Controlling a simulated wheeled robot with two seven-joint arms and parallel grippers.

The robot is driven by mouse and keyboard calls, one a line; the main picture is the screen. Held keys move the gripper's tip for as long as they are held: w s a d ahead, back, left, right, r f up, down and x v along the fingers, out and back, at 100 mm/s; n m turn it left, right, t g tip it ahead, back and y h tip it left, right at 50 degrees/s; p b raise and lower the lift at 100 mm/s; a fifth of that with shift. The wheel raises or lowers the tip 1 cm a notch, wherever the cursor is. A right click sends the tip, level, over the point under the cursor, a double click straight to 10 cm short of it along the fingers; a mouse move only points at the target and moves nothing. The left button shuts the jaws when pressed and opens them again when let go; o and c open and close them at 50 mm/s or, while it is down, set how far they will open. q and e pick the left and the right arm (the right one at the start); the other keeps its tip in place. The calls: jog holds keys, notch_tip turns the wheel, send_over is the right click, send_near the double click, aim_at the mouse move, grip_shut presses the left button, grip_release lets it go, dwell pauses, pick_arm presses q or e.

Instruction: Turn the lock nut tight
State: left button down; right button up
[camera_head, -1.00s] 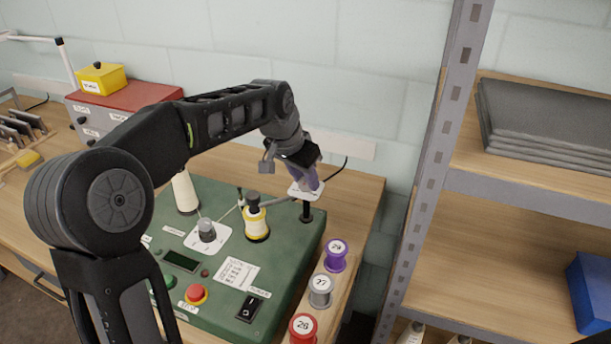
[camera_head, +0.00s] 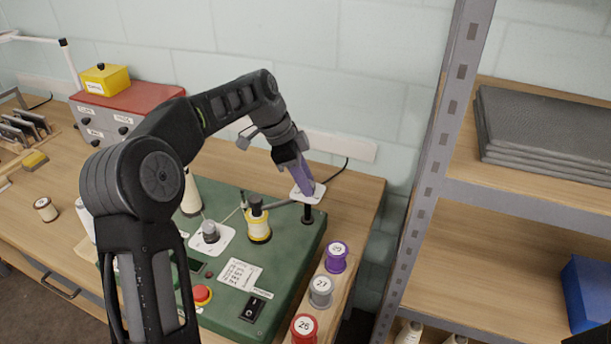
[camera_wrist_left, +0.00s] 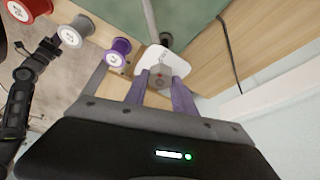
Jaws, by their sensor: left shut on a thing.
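My left gripper (camera_head: 308,188) reaches down over the back right corner of the green machine (camera_head: 310,242). Its purple fingers are shut on the lock nut, a small grey part (camera_wrist_left: 160,76) mostly hidden between the fingertips in the left wrist view. The nut sits at a white plate (camera_head: 318,191) on top of a short black post (camera_head: 307,214). The plate also shows just beyond the fingertips in the left wrist view (camera_wrist_left: 172,58).
Purple (camera_head: 336,256), grey (camera_head: 320,291) and red (camera_head: 303,328) spools line a wooden rack at right. A metal shelf upright (camera_head: 440,150) stands farther right.

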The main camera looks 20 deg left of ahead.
pick_arm(q)
jog(key=shift+m, duration=0.5)
jog(key=c, duration=1)
grip_release()
jog(key=shift+g, duration=0.3)
jog(key=shift+c, duration=0.2)
jog(key=shift+a+r, duration=0.1)
jog(key=shift+a+r, duration=0.1)
jog(key=shift+r, duration=0.15)
jog(key=p+v, duration=0.3)
jog(key=v, duration=0.3)
jog(key=shift+r+p, duration=0.3)
jog(key=shift+p, duration=0.1)
